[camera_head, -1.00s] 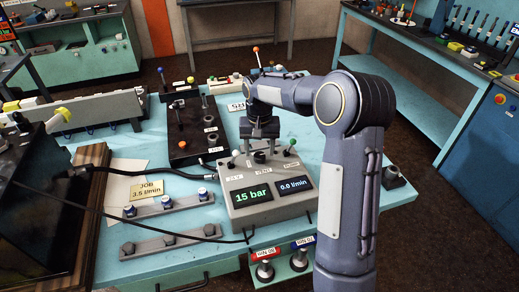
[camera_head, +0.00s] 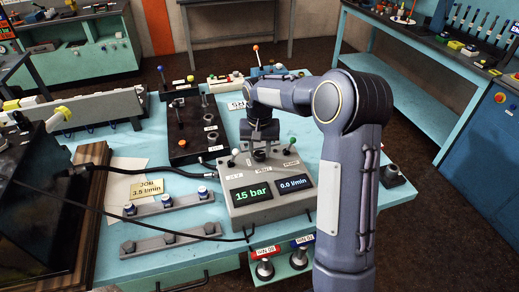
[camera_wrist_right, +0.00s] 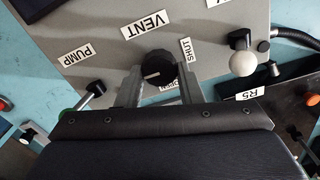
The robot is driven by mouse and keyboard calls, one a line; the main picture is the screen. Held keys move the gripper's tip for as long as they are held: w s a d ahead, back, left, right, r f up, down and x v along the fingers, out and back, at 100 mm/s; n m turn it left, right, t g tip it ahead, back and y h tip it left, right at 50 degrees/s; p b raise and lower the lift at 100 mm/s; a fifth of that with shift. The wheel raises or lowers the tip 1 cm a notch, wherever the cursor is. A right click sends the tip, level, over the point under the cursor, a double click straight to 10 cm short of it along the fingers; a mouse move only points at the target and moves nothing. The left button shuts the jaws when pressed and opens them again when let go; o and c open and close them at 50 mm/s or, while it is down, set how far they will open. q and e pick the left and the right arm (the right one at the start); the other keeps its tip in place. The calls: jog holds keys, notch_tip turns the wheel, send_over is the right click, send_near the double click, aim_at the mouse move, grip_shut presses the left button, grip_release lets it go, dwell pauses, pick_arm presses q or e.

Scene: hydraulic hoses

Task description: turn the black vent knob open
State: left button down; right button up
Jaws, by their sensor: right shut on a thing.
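The black vent knob (camera_wrist_right: 158,68) stands on the grey control box (camera_wrist_right: 100,25) beside the VENT label. In the wrist view its white pointer line points left. The SHUT label is to its right, and another label below is partly hidden by my gripper. My right gripper (camera_wrist_right: 158,82) has one finger on each side of the knob and is shut on it. In the head view the knob (camera_head: 259,156) shows just below my right gripper (camera_head: 259,143). The box displays (camera_head: 251,194) read 15 bar and 0.0 l/min. My left gripper is not in view.
A white-tipped lever (camera_wrist_right: 242,62) and a green-tipped PUMP lever (camera_head: 290,142) stand on either side of the knob. A black hose (camera_head: 150,167) runs to the box from the left. A dark valve block (camera_head: 195,140) stands behind it.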

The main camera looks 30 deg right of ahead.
jog(key=m, duration=0.3)
jog(key=shift+m, duration=0.4)
jog(key=m, duration=0.4)
jog(key=shift+s+d+r+m, duration=0.1)
jog(key=shift+m, duration=0.2)
jog(key=m, duration=0.4)
jog(key=shift+s+p, duration=0.1)
jog(key=shift+p, duration=0.25)
jog(key=m+p, duration=0.1)
jog(key=m, duration=0.4)
jog(key=shift+m, duration=0.3)
jog(key=o, duration=1)
jog(key=shift+s, duration=0.1)
jog(key=shift+c, duration=0.2)
